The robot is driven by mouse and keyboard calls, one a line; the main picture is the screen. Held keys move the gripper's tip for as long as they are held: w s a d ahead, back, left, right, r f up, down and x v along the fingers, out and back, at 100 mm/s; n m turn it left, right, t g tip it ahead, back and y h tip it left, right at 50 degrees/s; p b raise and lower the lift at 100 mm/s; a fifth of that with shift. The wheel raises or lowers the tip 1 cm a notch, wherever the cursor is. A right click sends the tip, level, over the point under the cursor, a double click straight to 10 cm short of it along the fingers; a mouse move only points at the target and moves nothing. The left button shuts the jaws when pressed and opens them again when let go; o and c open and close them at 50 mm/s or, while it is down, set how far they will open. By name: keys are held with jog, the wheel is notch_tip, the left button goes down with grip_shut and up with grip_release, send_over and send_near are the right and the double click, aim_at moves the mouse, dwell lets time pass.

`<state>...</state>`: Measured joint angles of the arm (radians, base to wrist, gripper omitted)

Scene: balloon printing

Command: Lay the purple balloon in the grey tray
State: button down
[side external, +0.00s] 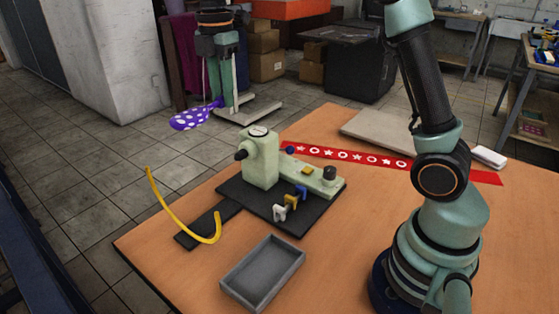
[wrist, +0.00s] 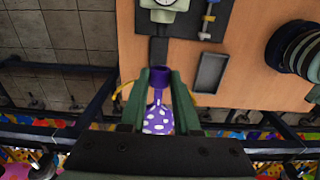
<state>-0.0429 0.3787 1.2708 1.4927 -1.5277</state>
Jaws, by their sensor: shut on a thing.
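The purple balloon with white dots (side external: 190,119) is in my gripper (side external: 218,100), off the table past its far left edge in the side view. The wrist view shows the balloon (wrist: 158,122) between the two green fingers of my gripper (wrist: 160,76), which are shut on its narrow neck. Its plain purple mouth end points towards the fingertips, and the dotted body lies back towards the wrist. The grey tray (side external: 230,284) is empty on the table near its front edge, well away from the balloon. The tray also shows in the wrist view (wrist: 226,62), right of the fingers.
A pale green press (side external: 262,160) with a dial stands on a black base, between balloon and tray in the side view. A curved yellow strip (side external: 168,207) rises beside it. A red patterned strip (side external: 375,160) and a pale board lie behind.

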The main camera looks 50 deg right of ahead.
jog(key=shift+r, duration=0.75)
jog(key=shift+r, duration=0.1)
